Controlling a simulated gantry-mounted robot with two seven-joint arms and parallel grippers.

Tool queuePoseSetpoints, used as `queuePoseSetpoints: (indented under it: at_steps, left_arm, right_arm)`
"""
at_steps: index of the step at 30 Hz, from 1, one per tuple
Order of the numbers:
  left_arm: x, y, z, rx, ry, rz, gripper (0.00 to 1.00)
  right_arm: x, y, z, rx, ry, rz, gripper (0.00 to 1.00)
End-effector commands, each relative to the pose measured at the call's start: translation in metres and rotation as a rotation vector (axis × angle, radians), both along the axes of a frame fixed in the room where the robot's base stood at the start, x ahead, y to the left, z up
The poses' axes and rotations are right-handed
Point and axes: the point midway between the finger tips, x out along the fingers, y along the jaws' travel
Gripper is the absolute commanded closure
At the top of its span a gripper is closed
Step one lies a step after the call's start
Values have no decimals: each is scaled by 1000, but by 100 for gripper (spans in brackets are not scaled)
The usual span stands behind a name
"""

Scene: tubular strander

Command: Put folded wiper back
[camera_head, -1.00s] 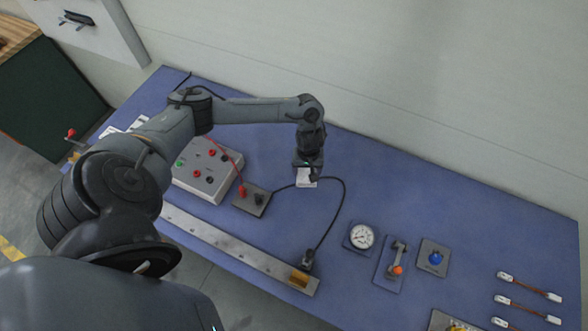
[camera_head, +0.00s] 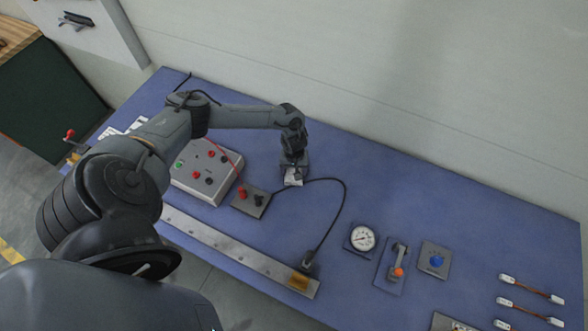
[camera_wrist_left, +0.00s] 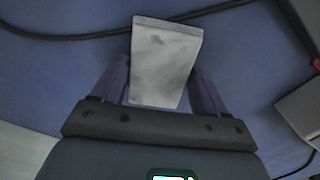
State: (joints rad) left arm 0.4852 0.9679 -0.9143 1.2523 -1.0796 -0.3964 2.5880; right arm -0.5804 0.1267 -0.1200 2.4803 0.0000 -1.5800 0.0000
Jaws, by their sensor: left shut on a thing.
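The folded wiper is a flat whitish rectangle (camera_wrist_left: 166,60) between the two fingers of my left gripper in the left wrist view. In the head view its pale end (camera_head: 293,180) shows just below my left gripper (camera_head: 292,172). The left gripper (camera_wrist_left: 163,88) is shut on the wiper, over the blue bench top. I cannot tell whether the wiper touches the bench. My right gripper is not in view.
A grey control box (camera_head: 205,178) and a small plate with red and black terminals (camera_head: 250,201) sit left of the gripper. A black cable (camera_head: 344,205) loops to its right.

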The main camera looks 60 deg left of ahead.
Motion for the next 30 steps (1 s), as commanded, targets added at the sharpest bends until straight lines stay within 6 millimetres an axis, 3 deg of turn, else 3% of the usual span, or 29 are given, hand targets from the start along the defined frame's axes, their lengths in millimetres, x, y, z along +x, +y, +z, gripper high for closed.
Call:
queuePoseSetpoints:
  at_steps: [10,11,15,25,30]
  left_arm:
    - [0,0,-3,1,1,0,55]
    - [0,0,-2,1,1,0,22]
    - [0,0,-2,1,1,0,1]
    - [0,0,0,1,-1,-1,1]
    - [0,1,14,1,-1,-2,1]
  right_arm:
    - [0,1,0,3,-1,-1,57]
    - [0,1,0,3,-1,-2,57]
    - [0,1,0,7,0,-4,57]
    - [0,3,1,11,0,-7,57]
    - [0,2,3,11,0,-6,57]
